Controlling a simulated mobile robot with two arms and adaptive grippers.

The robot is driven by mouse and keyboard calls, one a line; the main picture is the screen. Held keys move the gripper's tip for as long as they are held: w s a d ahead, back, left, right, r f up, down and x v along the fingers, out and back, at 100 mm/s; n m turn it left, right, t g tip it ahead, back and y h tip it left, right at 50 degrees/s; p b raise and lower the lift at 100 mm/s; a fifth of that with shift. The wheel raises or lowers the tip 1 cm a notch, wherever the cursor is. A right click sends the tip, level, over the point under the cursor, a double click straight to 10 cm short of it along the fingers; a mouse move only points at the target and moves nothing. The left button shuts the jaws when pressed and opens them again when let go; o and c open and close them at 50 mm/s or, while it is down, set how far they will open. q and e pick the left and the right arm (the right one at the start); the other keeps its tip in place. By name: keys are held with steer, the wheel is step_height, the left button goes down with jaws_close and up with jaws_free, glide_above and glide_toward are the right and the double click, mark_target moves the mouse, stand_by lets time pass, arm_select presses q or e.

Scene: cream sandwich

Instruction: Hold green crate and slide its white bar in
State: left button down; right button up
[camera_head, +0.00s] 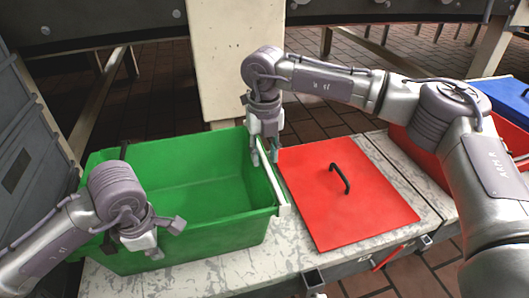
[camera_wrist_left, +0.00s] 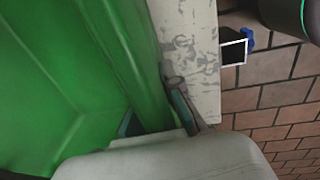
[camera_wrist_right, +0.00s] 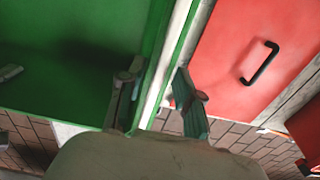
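The green crate (camera_head: 200,180) stands on the table at the left, open at the top. Its white bar (camera_head: 274,183) runs along the top of the crate's right side; the right wrist view shows the bar (camera_wrist_right: 165,72) beside the green wall. My left gripper (camera_head: 165,238) is at the front wall, its fingers spread on either side of the green rim (camera_wrist_left: 140,70). My right gripper (camera_head: 265,153) points down at the far part of the right side. Its fingers are apart, with the green wall and white bar between them. Firm contact cannot be made out.
A red lid (camera_head: 345,205) with a black handle (camera_head: 340,179) lies right of the crate. A red crate (camera_head: 415,150) and a blue lid (camera_head: 505,98) are farther right. A pale post (camera_head: 222,60) stands behind the crate. A grey panel (camera_head: 30,150) is at far left.

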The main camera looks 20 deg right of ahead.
jaws_close()
steer(key=a, duration=0.8)
steer(key=shift+a, duration=0.3)
steer(key=shift+o, duration=1)
jaws_free()
steer(key=shift+r, duration=0.15)
step_height(320, 180, up, 12)
